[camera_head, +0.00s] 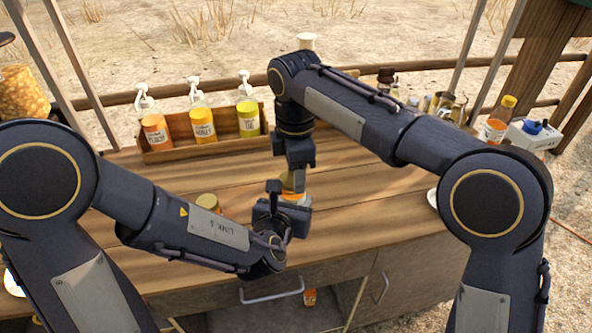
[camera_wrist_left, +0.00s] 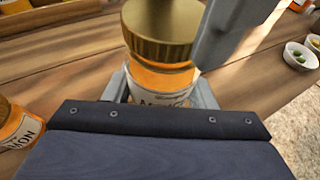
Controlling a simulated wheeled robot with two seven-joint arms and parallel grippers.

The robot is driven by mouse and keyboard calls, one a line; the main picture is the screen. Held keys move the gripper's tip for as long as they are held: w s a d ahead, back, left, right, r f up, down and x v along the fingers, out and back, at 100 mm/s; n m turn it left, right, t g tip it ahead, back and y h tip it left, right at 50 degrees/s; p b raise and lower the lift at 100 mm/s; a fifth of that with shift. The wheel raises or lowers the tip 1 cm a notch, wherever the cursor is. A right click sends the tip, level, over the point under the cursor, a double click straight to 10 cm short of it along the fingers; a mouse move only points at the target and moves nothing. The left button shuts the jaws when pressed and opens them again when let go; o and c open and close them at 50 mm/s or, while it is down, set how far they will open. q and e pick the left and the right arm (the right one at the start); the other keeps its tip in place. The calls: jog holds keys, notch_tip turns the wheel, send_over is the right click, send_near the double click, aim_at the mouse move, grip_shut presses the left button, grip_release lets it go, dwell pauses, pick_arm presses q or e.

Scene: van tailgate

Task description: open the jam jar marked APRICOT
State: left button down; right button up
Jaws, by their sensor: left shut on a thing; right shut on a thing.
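A jam jar (camera_wrist_left: 160,85) with a ribbed gold lid (camera_wrist_left: 162,30) and orange contents stands upright in my left gripper. Its label is mostly covered by the gripper, so I cannot read the whole name. My left gripper (camera_head: 290,206) is shut around the jar's body, low on the glass. My right gripper (camera_head: 298,172) comes down from above and is shut on the lid; one grey finger shows beside the lid in the left wrist view. A second jar (camera_wrist_left: 18,130), orange, stands to the left, its label ending in "MON"; its gold lid shows in the head view (camera_head: 208,202).
A wooden rack (camera_head: 175,148) with several pump bottles stands at the back left. Bottles and small jars crowd the back right. Small bowls (camera_wrist_left: 300,56) stand to the right. An orange jar (camera_head: 310,297) sits below the worktop. Bare wood lies right of the held jar.

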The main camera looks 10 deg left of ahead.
pick_arm(q)
jog(key=shift+d, duration=0.1)
pick_arm(e)
jog(key=shift+a+r, duration=0.1)
jog(key=shift+r, duration=0.05)
jog(key=shift+r, duration=0.95)
